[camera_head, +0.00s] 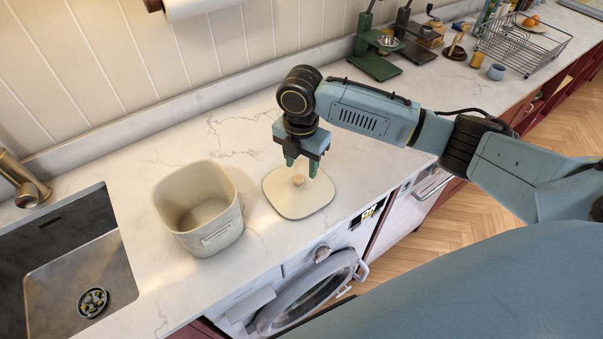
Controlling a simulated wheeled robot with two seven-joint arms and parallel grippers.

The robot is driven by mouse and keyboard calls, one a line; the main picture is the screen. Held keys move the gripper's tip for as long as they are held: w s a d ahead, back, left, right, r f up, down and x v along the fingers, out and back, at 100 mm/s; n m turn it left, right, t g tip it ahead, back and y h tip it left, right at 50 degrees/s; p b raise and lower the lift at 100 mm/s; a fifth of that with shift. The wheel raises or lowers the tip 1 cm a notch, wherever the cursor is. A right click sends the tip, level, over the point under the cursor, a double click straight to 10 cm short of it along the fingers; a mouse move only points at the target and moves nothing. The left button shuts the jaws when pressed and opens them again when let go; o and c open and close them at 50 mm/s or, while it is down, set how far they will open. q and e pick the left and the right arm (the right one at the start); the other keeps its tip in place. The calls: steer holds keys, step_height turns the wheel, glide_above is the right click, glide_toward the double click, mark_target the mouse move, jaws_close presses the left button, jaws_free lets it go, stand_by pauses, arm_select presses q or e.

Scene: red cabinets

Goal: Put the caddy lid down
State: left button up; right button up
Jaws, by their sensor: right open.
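The caddy lid (297,203) is a cream, rounded-square plate with a small wooden knob (298,180). It lies flat on the white marble counter, right of the caddy. The caddy (203,222) is a cream bin, open at the top and empty as far as I see. My right gripper (302,170) is open just above the lid, with its fingertips around or slightly above the knob. I cannot tell whether a fingertip touches the knob. My left gripper is not in view.
A sink (77,272) with a brass tap (22,184) is at the left. A washing machine (308,292) stands under the counter's front edge. A green press (378,62) and a wire dish rack (522,45) stand farther back. Counter behind the lid is clear.

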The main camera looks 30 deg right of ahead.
mark_target(301, 179)
step_height(301, 179, up, 6)
steer(key=shift+r, duration=0.15)
stand_by(0.5)
